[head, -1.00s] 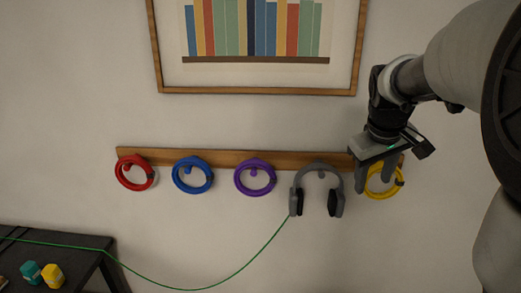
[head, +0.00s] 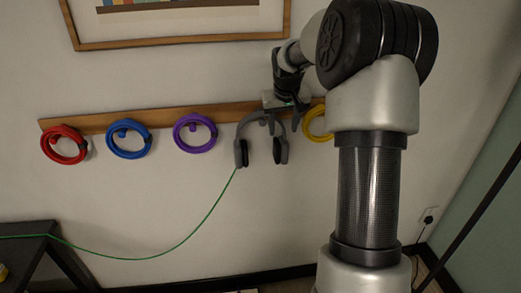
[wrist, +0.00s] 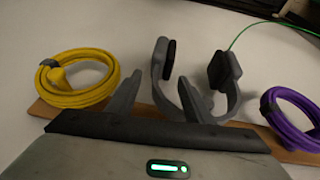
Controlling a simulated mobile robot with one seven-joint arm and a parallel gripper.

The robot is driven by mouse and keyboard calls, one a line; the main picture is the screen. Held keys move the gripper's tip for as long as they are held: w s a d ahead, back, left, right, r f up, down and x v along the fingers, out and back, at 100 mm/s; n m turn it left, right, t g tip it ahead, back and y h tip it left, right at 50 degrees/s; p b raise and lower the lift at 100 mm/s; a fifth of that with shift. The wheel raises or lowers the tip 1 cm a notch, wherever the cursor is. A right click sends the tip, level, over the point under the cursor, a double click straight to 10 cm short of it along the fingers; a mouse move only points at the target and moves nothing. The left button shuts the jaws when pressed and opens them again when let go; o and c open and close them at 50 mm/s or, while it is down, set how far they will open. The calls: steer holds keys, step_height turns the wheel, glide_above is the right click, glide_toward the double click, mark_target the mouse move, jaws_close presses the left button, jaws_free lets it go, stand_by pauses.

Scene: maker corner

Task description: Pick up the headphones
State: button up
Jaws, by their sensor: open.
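The grey headphones (head: 241,153) with dark ear pads hang by their headband from a peg on the wooden rail. A green cord runs from the left ear cup in the head view. My gripper (head: 285,122) is at the rail, by the right side of the headband. In the wrist view its two fingers (wrist: 160,96) are apart, and one side of the headphones' band (wrist: 158,92) appears between them. The right finger overlaps the inside of the band's arch. Whether the fingers touch the band, I cannot tell.
A yellow coil (head: 314,123) hangs just right of the headphones. Purple (head: 195,133), blue (head: 128,139) and red (head: 64,145) coils hang to the left on the wooden rail (head: 95,121). The green cord (head: 190,235) sags to a dark table (head: 40,248). A picture frame (head: 180,40) is above.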

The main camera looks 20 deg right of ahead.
mark_target(281, 140)
steer(key=x, duration=0.6)
steer(key=shift+a+f, duration=0.15)
steer(key=shift+f, duration=0.15)
steer(key=shift+r, duration=0.1)
steer(key=c, duration=1)
